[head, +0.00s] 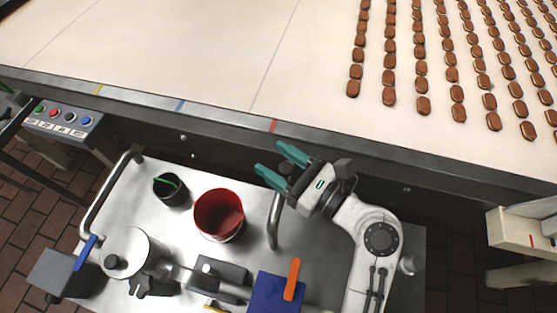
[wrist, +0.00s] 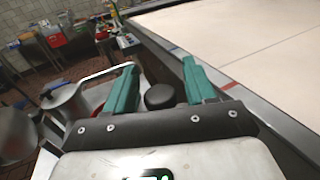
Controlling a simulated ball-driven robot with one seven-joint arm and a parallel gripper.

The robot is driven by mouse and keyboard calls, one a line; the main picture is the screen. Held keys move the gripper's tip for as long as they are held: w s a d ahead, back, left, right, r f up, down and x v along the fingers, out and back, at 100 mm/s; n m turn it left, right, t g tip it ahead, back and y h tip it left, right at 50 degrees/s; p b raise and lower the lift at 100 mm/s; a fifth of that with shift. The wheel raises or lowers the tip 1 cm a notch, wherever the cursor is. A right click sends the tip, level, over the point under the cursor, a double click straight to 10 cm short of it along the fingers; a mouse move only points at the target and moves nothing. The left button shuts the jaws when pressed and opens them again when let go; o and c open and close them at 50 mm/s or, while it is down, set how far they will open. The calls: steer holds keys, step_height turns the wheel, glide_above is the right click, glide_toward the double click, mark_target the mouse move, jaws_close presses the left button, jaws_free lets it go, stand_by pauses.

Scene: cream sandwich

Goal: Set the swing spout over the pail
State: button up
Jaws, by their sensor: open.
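The red pail (head: 219,214) stands on the steel cart top, left of my gripper. A bent steel tube, which looks like the swing spout (head: 273,222), is right of the pail and apart from it in the head view. Its upper end is partly hidden by my gripper. My gripper (head: 270,158) is open, with green fingers pointing up-left near the conveyor edge. A dark round knob (wrist: 160,96) shows between the open fingers in the wrist view. I cannot tell whether it joins the tube. The pail is mostly hidden behind the left finger there.
A conveyor (head: 160,50) with rows of brown biscuits (head: 420,75) runs behind the cart. A black cup (head: 170,190), a lidded steel pot (head: 130,252) and a blue box with an orange handle (head: 278,290) crowd the cart. A curved rail (head: 105,188) borders its left side.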

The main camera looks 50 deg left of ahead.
steer(key=shift+c, duration=0.3)
jaws_close()
stand_by(0.4)
